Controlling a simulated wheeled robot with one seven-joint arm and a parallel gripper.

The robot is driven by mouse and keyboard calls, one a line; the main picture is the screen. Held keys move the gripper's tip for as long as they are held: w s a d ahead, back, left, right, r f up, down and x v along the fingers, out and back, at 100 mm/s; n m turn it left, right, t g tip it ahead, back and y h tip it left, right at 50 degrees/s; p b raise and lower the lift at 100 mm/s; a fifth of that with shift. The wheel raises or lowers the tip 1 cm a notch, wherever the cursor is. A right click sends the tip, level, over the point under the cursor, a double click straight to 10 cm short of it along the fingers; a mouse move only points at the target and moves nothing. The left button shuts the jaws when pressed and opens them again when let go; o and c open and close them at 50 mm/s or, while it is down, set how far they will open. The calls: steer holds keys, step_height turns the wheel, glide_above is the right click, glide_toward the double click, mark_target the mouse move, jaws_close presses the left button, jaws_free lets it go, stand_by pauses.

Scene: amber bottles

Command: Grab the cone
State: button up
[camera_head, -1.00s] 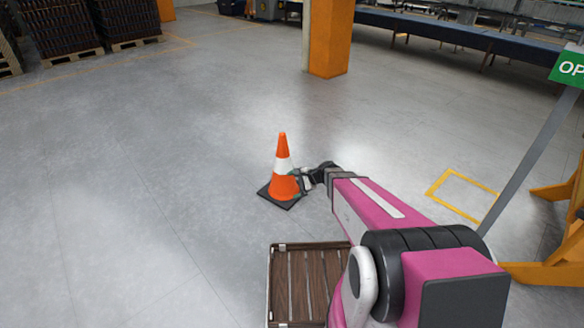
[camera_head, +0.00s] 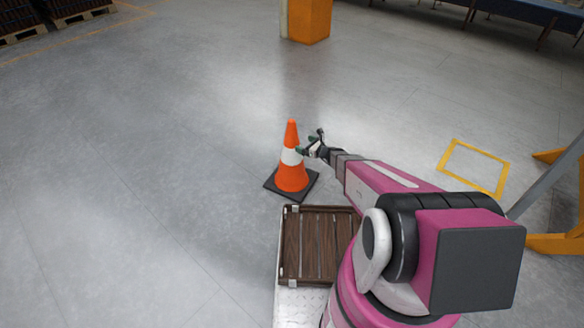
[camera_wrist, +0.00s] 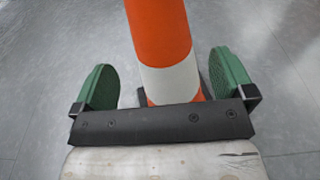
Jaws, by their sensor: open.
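An orange traffic cone (camera_head: 291,175) with a white band and a dark square base stands upright on the floor. My gripper (camera_head: 309,147) is at the right side of the cone near its white band. In the wrist view the cone (camera_wrist: 158,30) passes between the two green finger pads of my open gripper (camera_wrist: 165,82). A gap shows between each pad and the cone. The cone's tip is out of the wrist view.
A wooden slatted tray (camera_head: 318,248) lies just in front of the cone, beside my arm. An orange pillar (camera_head: 310,20) stands at the back. A yellow floor marking (camera_head: 474,166) and an orange-yellow frame (camera_head: 556,243) are at the right. The floor left of the cone is clear.

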steer(key=x, duration=0.9)
steer(key=shift+a+r, duration=0.15)
steer(key=shift+r, duration=0.05)
steer(key=c, duration=1.5)
steer(key=shift+r, duration=0.1)
steer(key=shift+c, duration=0.7)
steer(key=shift+r, duration=0.1)
